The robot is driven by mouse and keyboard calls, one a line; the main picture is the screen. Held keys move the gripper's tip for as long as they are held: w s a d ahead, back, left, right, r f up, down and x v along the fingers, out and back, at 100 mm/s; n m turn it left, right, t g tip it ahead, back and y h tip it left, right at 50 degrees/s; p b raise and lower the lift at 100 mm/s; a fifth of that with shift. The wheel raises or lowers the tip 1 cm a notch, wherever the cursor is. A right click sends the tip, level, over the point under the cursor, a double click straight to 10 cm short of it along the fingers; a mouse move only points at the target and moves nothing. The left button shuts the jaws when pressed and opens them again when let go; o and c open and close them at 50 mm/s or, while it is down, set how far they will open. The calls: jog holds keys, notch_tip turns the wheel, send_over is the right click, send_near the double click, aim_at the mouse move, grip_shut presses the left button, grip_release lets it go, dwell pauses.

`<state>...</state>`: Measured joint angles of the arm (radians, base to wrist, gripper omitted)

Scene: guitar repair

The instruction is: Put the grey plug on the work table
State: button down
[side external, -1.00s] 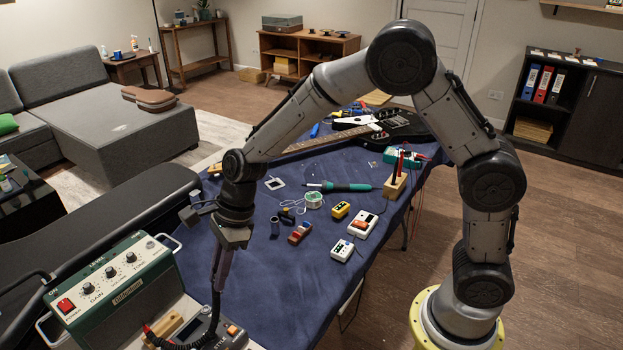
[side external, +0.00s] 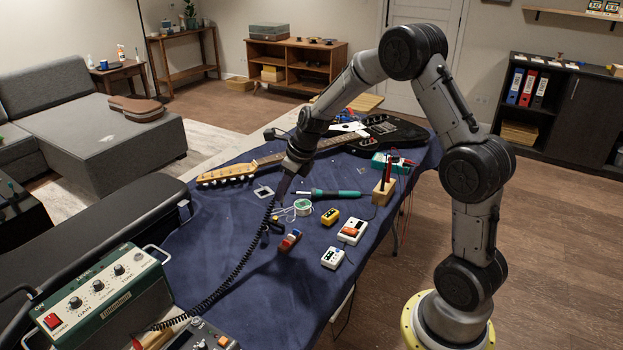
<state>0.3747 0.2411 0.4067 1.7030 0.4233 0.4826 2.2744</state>
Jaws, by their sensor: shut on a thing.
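My gripper (side external: 279,194) is above the middle of the work table (side external: 215,235), which is covered in dark blue cloth. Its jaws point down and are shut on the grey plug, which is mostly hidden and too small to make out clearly. A black coiled cable (side external: 229,284) hangs from the jaws and runs down left to the devices at the near end of the table. I cannot tell whether the plug touches the cloth.
A green amplifier (side external: 105,295) and a grey device (side external: 200,337) stand at the near left. An electric guitar (side external: 385,137) lies behind.

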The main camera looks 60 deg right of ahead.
jog(key=w+d+f, duration=0.1)
jog(key=w+f, duration=0.2)
jog(key=w, duration=0.1)
jog(key=w+d+f, duration=0.2)
jog(key=w+f, duration=0.1)
jog(key=w, duration=0.1)
jog(key=w+d+f, duration=0.1)
jog(key=w+f, duration=0.2)
jog(key=w, duration=0.1)
jog(key=shift+w+d+f, duration=0.2)
jog(key=shift+w+d, duration=0.1)
jog(key=shift+d, duration=0.1)
jog(key=shift+w+f, duration=0.15)
jog(key=shift+f, duration=0.05)
jog(key=shift+w+d+f, duration=0.1)
jog(key=shift+f, duration=1.5)
jog(key=shift+f, duration=0.1)
jog(key=c, duration=0.8)
grip_release()
jog(key=shift+f, duration=0.1)
jog(key=shift+c, duration=0.2)
